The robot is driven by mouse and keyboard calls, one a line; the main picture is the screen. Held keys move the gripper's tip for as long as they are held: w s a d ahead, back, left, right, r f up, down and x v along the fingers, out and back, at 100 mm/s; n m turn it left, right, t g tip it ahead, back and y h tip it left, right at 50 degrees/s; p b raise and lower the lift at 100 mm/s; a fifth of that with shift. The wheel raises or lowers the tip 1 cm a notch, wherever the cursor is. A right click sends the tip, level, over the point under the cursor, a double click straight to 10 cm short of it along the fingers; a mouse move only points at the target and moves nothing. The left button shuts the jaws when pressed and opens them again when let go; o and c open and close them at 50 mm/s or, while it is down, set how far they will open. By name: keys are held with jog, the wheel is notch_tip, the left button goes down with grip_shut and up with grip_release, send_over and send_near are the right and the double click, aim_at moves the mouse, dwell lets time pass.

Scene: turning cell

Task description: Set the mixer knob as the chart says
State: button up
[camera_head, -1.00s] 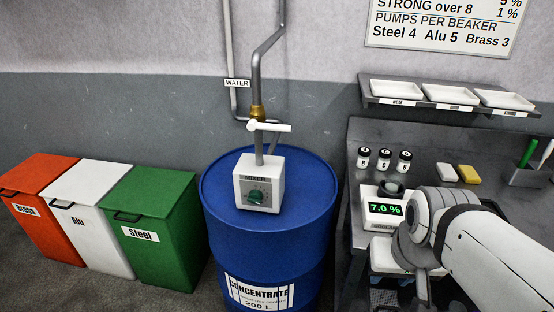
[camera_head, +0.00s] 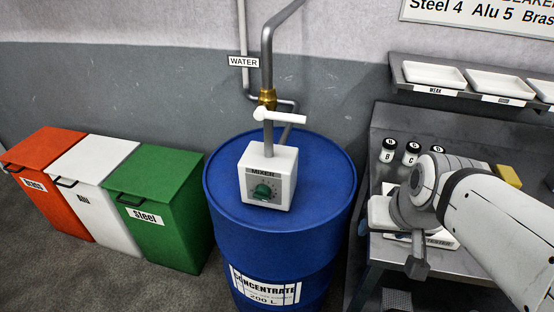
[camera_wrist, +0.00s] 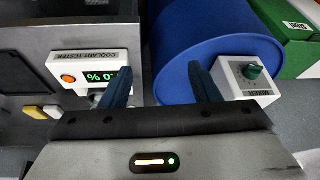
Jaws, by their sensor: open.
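The mixer (camera_head: 268,177) is a white box on top of the blue concentrate drum (camera_head: 280,240). Its green knob (camera_head: 262,191) is on the front face with a dial around it; the setting is too small to read. In the wrist view the knob (camera_wrist: 251,71) shows right of my gripper (camera_wrist: 160,85), whose two blue fingers are apart with nothing between them. The right finger overlaps the drum beside the mixer box; contact cannot be told. The chart (camera_head: 480,18) on the wall is cut off; "Steel 4 Alu 5 Bras" is legible.
The coolant tester (camera_wrist: 95,72) is on the bench at right, its display partly covered by a finger. Bottles (camera_head: 412,152) stand behind my arm. A water pipe (camera_head: 267,60) rises behind the mixer. Red, white and green bins (camera_head: 160,200) stand left of the drum.

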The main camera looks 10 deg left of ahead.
jog(key=shift+o, duration=0.4)
jog(key=w+a+f+n+t+y+b, duration=0.1)
jog(key=w+a+f+t+b, duration=0.1)
jog(key=w+a, duration=0.3)
jog(key=w+a+f+n+t+y+b, duration=0.1)
jog(key=w+a+f+t+y+b, duration=0.1)
jog(key=w+a+b, duration=0.3)
jog(key=a+f, duration=0.1)
jog(key=a, duration=0.2)
jog(key=t+y+b, duration=0.2)
jog(key=t+b, duration=0.3)
jog(key=b, duration=0.2)
send_over(260, 199)
jog(key=s+d, duration=0.3)
jog(key=d, duration=0.2)
notch_tip(260, 199, down, 3)
jog(key=s+a+f+m+t+h+b, duration=0.45)
jog(key=a+f+h+b, duration=0.2)
jog(key=f+b, duration=0.2)
jog(key=shift+n+h, duration=0.35)
jog(key=shift+n, duration=0.1)
jog(key=w, duration=0.2)
jog(key=w+d+b, duration=0.1)
jog(key=w, duration=0.2)
jog(key=w+b, duration=0.1)
jog(key=w, duration=0.1)
jog(key=shift+w+d+r, duration=0.15)
jog(key=shift+d+r, duration=0.1)
jog(key=shift+r, duration=0.15)
